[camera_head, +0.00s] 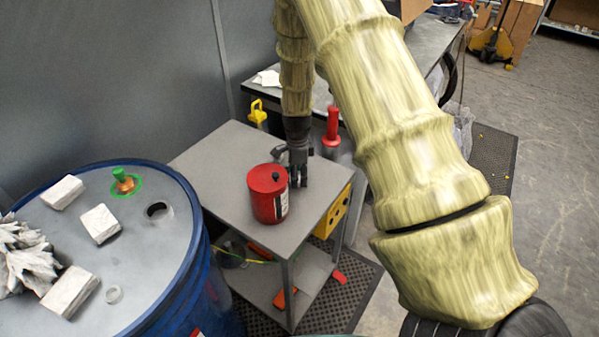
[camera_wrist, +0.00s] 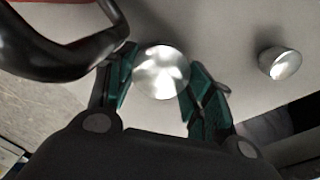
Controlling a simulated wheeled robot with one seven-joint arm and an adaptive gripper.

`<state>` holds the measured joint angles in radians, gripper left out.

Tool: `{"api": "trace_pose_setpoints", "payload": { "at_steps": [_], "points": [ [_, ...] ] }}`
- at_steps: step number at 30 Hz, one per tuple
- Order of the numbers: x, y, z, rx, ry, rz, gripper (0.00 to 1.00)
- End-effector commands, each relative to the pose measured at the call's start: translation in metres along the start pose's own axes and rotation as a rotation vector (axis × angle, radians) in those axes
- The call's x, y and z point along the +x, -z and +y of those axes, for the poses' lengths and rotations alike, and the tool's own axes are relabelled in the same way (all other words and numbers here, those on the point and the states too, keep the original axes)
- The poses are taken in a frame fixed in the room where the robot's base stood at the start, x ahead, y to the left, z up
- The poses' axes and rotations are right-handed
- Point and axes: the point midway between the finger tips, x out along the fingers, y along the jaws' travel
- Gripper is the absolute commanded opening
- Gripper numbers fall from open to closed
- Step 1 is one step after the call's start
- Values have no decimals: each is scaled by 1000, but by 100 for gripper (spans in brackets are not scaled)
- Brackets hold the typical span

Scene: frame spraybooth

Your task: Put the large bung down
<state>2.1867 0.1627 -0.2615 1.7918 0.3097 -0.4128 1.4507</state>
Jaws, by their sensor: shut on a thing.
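My gripper (camera_head: 298,182) is low over the grey cart top, just behind and right of a red can. In the wrist view its teal-padded fingers (camera_wrist: 160,85) are shut on a shiny round silver piece, which I take as the large bung (camera_wrist: 161,72). The bung is between the two fingers with its round face showing. Grey cart surface shows around it; I cannot tell whether it touches that surface. In the head view the bung cannot be made out.
The red can (camera_head: 268,195) stands on the cart (camera_head: 225,165) close to my gripper. A second silver piece (camera_wrist: 280,62) lies right of the fingers; a black curved thing (camera_wrist: 62,60) is at left. The blue-rimmed drum (camera_head: 150,265) has an open hole. The cart's left part is clear.

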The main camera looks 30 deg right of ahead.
Motion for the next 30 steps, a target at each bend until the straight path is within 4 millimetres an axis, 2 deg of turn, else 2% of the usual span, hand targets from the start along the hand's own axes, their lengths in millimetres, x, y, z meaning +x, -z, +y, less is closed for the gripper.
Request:
{"api": "trace_pose_setpoints", "payload": {
  "at_steps": [11,12,15,25,30],
  "points": [
    [3,0,0,-1,1,0,33],
    [2,0,0,-1,1,0,59],
    [2,0,0,-1,1,0,74],
    [1,0,0,-1,1,0,74],
    [-9,0,-1,-1,4,0,74]
  ]
}}
